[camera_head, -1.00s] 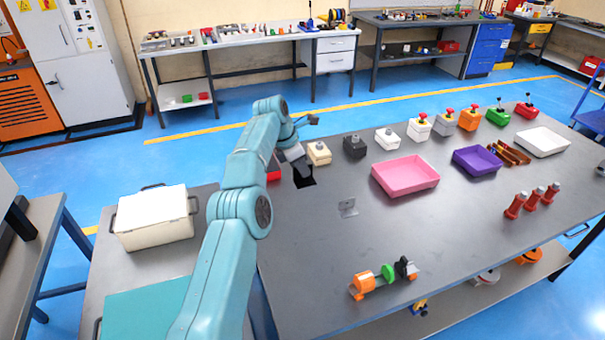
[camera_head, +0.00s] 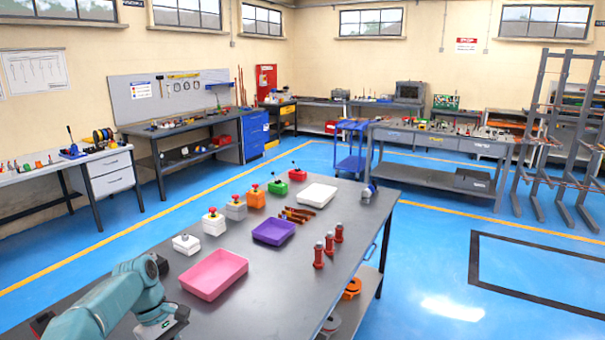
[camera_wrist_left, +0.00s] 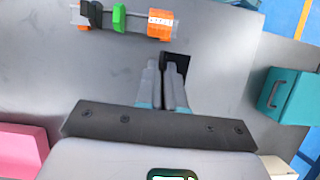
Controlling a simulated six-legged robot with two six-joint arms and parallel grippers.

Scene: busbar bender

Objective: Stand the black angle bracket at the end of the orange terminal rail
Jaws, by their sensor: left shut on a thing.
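In the left wrist view my left gripper (camera_wrist_left: 175,88) is shut on the black angle bracket (camera_wrist_left: 178,62), which shows just beyond the fingertips. Most of the bracket is hidden by the fingers, and I cannot tell if it touches the table. The terminal rail lies beyond it at the top of that view, with an orange block (camera_wrist_left: 160,24) nearest, a green piece (camera_wrist_left: 119,17) in the middle and a black piece (camera_wrist_left: 91,14) at the far left end. The bracket is apart from the rail. In the head view only my left arm shows, lower left. My right gripper is not in view.
A pink tray (camera_head: 213,274), a purple tray (camera_head: 273,231) and a white tray (camera_head: 317,195) stand on the grey table. Red posts (camera_head: 318,255) stand near its right edge. In the wrist view a teal box (camera_wrist_left: 292,97) is at the right. Bare tabletop surrounds the rail.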

